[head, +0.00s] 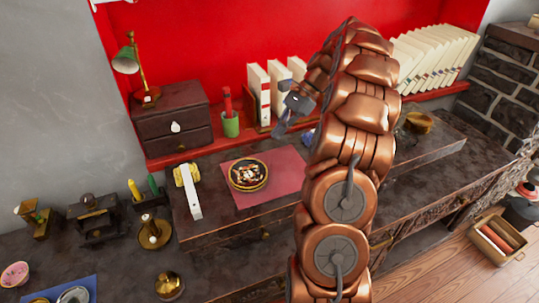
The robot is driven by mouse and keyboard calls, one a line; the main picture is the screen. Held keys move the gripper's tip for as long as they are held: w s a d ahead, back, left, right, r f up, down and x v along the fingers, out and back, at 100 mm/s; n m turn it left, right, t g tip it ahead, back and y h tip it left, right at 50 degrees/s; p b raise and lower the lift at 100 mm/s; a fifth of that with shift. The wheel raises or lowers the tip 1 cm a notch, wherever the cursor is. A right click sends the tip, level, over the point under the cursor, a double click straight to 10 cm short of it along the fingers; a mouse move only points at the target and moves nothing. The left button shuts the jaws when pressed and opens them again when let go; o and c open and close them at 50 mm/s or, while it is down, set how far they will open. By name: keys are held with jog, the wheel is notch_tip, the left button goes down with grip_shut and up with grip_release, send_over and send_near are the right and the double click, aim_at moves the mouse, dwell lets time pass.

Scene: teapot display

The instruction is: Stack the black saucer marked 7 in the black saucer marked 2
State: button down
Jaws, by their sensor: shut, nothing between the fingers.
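A black saucer (248,174) with a gold rim and a pale and orange pattern lies on the red mat (284,168) on the raised desk top. I cannot read a number on it. Its edge looks thick, and I cannot tell whether it is one saucer or two stacked. No other black saucer is clear to me; my arm hides part of the desk. My gripper (280,130) is shut and empty, above and to the right of the saucer, apart from it, near the back of the mat.
A green cup (231,124) with red sticks and white books (259,92) stand behind the mat. A dark drawer box (172,118) with a lamp (127,62) is at the back left. A white bar (192,196) lies left of the mat. Brass items crowd the lower left.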

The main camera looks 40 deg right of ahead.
aim_at(248, 175)
jog(key=s+d+f+m+t, duration=0.1)
jog(key=d+f+m, duration=0.2)
jog(key=d, duration=0.5)
jog(key=p+x, duration=0.2)
jog(key=x, duration=0.6)
jog(key=shift+w+a+f+p, duration=0.1)
jog(key=shift+w+a+p, duration=0.05)
jog(key=shift+a+p, duration=0.2)
jog(key=a, duration=0.1)
jog(key=a+p, duration=0.1)
jog(key=shift+w+a+f, duration=0.2)
jog(key=shift+w+a, duration=0.15)
jog(key=shift+w+a+f, duration=0.15)
jog(key=shift+w+a, duration=0.1)
jog(key=shift+a, duration=0.5)
jog(key=shift+w+a, duration=0.2)
jog(key=shift+a, duration=0.55)
